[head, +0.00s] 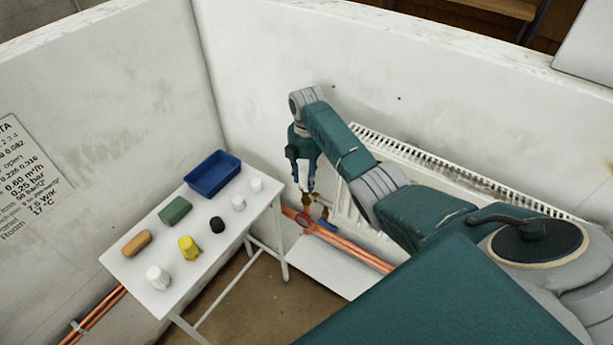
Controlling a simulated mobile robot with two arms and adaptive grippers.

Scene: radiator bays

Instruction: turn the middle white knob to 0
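My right gripper (307,187) reaches down in front of the radiator, just above a brass valve (309,199) on the copper pipes. Its fingers are small in the picture, and I cannot tell whether they are open or touching anything. I see no white knob on this valve and no scale reading 0; the gripper may hide part of it. Three white caps stand on the white table: a larger ribbed one (158,277) at the front and two smaller ones (238,203) (257,185) at the right. My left gripper is out of view.
Copper pipes (360,255) run below the white radiator (455,180). Walls close off the corner.

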